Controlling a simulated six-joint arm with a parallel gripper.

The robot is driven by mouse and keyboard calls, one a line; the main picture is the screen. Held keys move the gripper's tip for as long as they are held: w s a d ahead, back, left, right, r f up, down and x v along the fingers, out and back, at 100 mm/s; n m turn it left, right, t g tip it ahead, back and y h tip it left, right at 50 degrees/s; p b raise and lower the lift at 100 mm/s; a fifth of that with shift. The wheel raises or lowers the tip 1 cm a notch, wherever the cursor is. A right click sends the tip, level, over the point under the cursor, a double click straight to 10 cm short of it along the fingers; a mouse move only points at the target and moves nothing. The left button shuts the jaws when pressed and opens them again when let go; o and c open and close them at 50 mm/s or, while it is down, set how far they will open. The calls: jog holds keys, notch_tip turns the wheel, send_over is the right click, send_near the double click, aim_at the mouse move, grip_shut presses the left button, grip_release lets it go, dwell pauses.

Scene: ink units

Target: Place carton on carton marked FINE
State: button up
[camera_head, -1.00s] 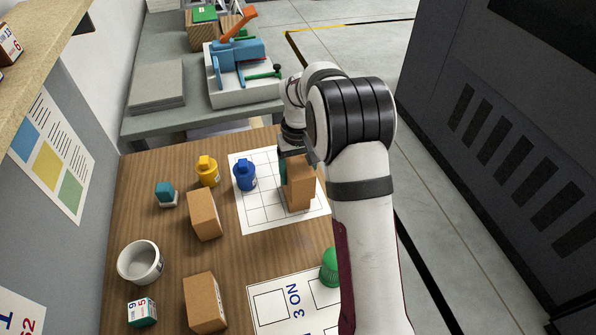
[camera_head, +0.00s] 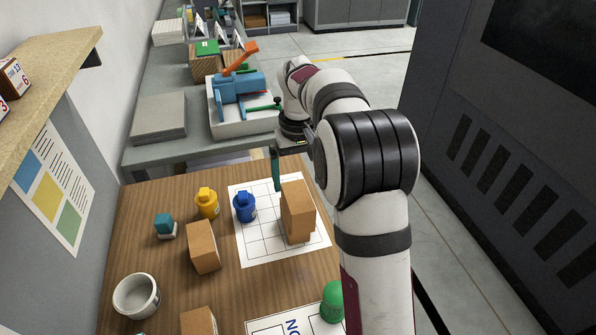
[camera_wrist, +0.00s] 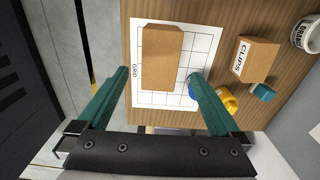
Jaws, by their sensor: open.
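A brown carton (camera_head: 297,207) stands on the gridded sheet, seemingly on top of another carton (camera_head: 298,239), of which only a lower edge shows, slightly offset. In the wrist view the upper carton's top (camera_wrist: 162,55) fills the space beyond my fingers. No FINE marking is readable. My gripper (camera_wrist: 158,76) is open and empty, its green fingers apart on either side of the carton's line. In the head view my gripper (camera_head: 276,168) is above and behind the carton, clear of it; one finger is hidden.
A carton marked CLIPS (camera_wrist: 256,60) stands left of the sheet (camera_head: 254,250) in the head view. Blue (camera_head: 244,207) and yellow (camera_head: 207,203) bottles stand close by. A white bowl (camera_head: 136,296), another carton (camera_head: 198,322) and a green object (camera_head: 333,301) are nearer.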

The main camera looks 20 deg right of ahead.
notch_tip(320, 180, up, 2)
jog(key=shift+r, duration=0.25)
jog(key=s+a+r+m+y, duration=0.1)
jog(key=s+a+r, duration=0.15)
jog(key=s, duration=0.65)
jog(key=s+a+r+m, duration=0.2)
jog(key=s+a, duration=0.1)
jog(key=s, duration=0.5)
jog(key=s+a+f+m, duration=0.1)
jog(key=s+f, duration=0.1)
jog(key=s, duration=0.6)
jog(key=s+a+f+m, duration=0.1)
jog(key=s+f, duration=0.2)
jog(key=s, duration=0.5)
jog(key=shift+a+f+m+y, duration=0.25)
jog(key=shift+m+y, duration=0.05)
jog(key=shift+y, duration=0.1)
